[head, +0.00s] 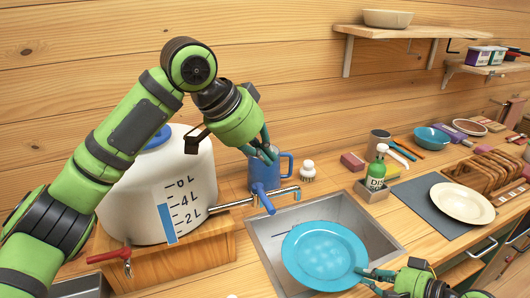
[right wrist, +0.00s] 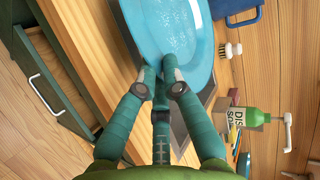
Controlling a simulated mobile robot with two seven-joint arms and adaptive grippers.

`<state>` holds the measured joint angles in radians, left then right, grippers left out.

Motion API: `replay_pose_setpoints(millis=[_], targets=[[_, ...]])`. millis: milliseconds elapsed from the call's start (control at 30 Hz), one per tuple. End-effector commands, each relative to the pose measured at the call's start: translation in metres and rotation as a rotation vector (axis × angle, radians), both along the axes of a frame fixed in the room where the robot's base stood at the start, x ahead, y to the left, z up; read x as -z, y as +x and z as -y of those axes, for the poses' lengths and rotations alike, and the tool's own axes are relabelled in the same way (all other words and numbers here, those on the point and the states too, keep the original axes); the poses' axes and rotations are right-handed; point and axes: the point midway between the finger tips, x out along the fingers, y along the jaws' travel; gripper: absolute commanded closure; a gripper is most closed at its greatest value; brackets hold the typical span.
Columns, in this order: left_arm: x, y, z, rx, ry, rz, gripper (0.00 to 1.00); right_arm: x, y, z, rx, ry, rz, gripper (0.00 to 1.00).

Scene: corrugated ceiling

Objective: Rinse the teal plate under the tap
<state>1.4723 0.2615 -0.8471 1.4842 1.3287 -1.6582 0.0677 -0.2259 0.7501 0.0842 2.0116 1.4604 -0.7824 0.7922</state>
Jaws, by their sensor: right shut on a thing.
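The teal plate (head: 325,256) is held over the sink (head: 268,233), tilted, with pale whitish patches on its face. My right gripper (head: 372,279) is shut on its right rim. The right wrist view shows the plate (right wrist: 170,28) pinched between the two fingertips (right wrist: 158,72). The tap (head: 280,195) reaches from the white water tank (head: 165,190) over the sink, with a blue lever (head: 263,199). I cannot tell whether water runs from it. My left gripper (head: 267,153) hangs above the lever, in front of a blue mug (head: 287,166); its finger opening is unclear.
A small brush (head: 307,171) stands behind the sink. A green dish soap bottle (head: 376,174) in a holder stands right of it. A cream plate (head: 461,202) lies on a grey mat (head: 428,198) further right. Wooden shelves (head: 410,32) hang on the wall.

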Motion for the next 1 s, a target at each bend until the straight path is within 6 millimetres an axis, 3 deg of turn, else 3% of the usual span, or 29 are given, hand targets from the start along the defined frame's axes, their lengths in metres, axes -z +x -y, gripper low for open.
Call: replay_pose_setpoints(millis=[33,400,1000], targets=[[-0.008,0.0,0.0,0.0,0.0,0.0,1.0,-0.008,-0.003,0.003,0.002,0.001,0.002,1.0],[-0.031,0.0,0.0,0.0,0.0,0.0,1.0,-0.029,-0.026,0.017,0.001,0.002,0.002,1.0],[-0.032,0.0,0.0,0.0,0.0,0.0,1.0,-0.03,-0.029,0.019,0.0,0.002,0.004,1.0]])
